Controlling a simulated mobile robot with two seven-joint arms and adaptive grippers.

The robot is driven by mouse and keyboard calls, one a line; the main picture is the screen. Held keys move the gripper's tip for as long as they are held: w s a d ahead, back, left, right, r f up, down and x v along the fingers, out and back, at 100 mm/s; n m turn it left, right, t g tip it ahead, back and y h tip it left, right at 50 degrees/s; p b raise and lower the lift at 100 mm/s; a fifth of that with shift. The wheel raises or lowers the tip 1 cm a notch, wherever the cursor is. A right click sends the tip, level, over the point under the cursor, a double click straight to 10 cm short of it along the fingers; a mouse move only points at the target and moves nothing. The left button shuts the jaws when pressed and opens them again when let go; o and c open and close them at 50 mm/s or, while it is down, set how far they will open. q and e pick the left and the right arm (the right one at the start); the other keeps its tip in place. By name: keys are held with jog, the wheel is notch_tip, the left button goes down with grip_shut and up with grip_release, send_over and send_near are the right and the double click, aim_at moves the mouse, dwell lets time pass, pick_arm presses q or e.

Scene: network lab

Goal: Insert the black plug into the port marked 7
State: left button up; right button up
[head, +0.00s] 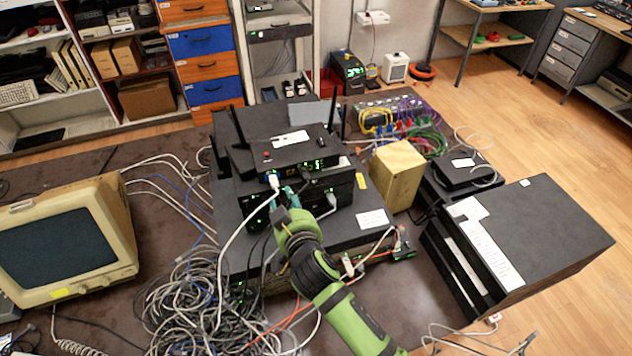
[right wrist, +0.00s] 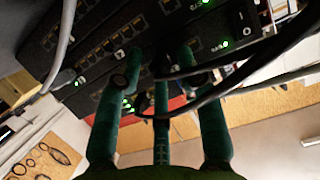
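My right gripper (head: 283,207) reaches from below to the front of the stacked black network boxes. Its teal fingers (right wrist: 163,88) point at a row of ports in the right wrist view. Something black, perhaps the black plug (right wrist: 164,68), shows between the fingertips. Black cables cross in front of the fingers, so I cannot tell whether they grip it. The ported black box (right wrist: 120,48) has several empty ports and green lights; its number labels are not legible, so port 7 cannot be picked out. The upper box (head: 296,153) shows in the head view. My left gripper is not in view.
A white plug (head: 273,181) and a grey plug (head: 332,199) sit at the box fronts close to my fingers. Tangled cables (head: 190,305) lie at lower left. A wooden block (head: 397,172) and a large black case (head: 535,240) stand to the right.

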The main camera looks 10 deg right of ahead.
grip_shut()
jog(key=shift+s+f, duration=0.15)
jog(key=shift+s, duration=0.05)
dwell(0.3)
jog(key=shift+s, duration=0.5)
jog(key=shift+s+d+p, duration=0.25)
jog(key=shift+s+p, duration=0.05)
jog(key=shift+s, duration=0.5)
jog(key=shift+s+d+p, duration=0.2)
jog(key=shift+s+p, duration=0.05)
jog(key=shift+s, duration=0.55)
jog(key=d+m, duration=0.1)
jog(key=d, duration=0.8)
jog(key=shift+w+a+b, duration=0.2)
jog(key=shift+w+b, duration=0.2)
jog(key=shift+w, duration=0.35)
jog(key=shift+w+a+b, duration=0.15)
jog(key=shift+w+b, duration=0.25)
jog(key=shift+w, duration=0.3)
jog(key=shift+w+a+b, duration=0.2)
jog(key=shift+w+b, duration=0.2)
jog(key=shift+w, duration=0.35)
